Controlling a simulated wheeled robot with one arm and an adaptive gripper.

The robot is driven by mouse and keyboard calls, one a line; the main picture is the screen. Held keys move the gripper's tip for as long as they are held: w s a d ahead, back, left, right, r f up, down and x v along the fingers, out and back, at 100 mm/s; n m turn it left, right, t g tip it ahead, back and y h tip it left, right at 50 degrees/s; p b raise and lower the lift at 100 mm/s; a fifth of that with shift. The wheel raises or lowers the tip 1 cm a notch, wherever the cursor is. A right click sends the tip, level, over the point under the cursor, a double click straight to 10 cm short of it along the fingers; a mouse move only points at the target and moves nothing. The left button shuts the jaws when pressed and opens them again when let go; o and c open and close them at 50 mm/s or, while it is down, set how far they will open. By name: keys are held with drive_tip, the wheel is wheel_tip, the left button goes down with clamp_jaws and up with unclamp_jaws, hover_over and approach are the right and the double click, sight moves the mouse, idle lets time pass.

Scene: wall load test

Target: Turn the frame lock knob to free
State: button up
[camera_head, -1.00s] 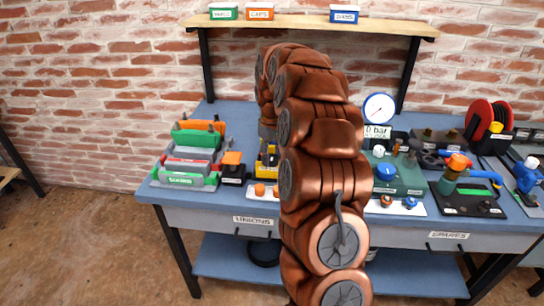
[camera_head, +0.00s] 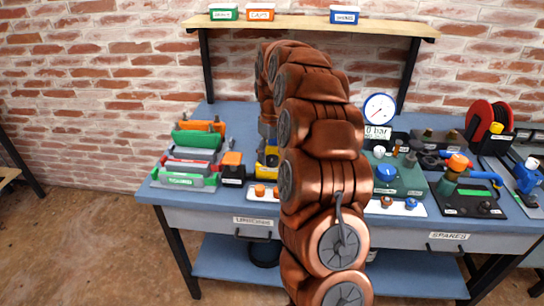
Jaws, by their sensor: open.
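I cannot tell which fitting is the frame lock knob. A yellow and black device (camera_head: 264,160) stands on the bench, partly hidden behind my arm. A green unit (camera_head: 405,178) to the right of my arm carries a blue round knob (camera_head: 386,172). A black plate (camera_head: 468,203) farther right carries a small black knob (camera_head: 485,207). My copper-coloured arm rises through the middle and bends away over the bench.
A round gauge (camera_head: 379,108) with a display stands behind the green unit. Green and grey trays (camera_head: 192,165) are at left, a red hose reel (camera_head: 485,120) at right. A shelf (camera_head: 300,24) with small boxes is above. The bench's back left has free room.

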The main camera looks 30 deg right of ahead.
sight(272, 158)
wheel_tip(272, 158, up, 11)
idle(0.5)
drive_tip(key=shift+a, duration=0.1)
idle(0.4)
drive_tip(key=s+a+r+p, duration=0.3)
drive_tip(key=s+a, duration=1.2)
drive_tip(key=a, duration=0.2)
drive_tip(key=s+a+f+p, duration=0.1)
drive_tip(key=s+a+f, duration=0.1)
drive_tip(key=s, duration=0.5)
drive_tip(key=s+a+f+g+p, duration=0.1)
drive_tip(key=s+a+f, duration=0.1)
drive_tip(key=s, duration=0.6)
drive_tip(key=s+a+f+m+p, duration=0.1)
drive_tip(key=s+a+f, duration=0.1)
drive_tip(key=s, duration=0.5)
drive_tip(key=shift+s+a+g, duration=0.3)
drive_tip(key=shift+s+g, duration=0.05)
drive_tip(key=shift+g, duration=0.05)
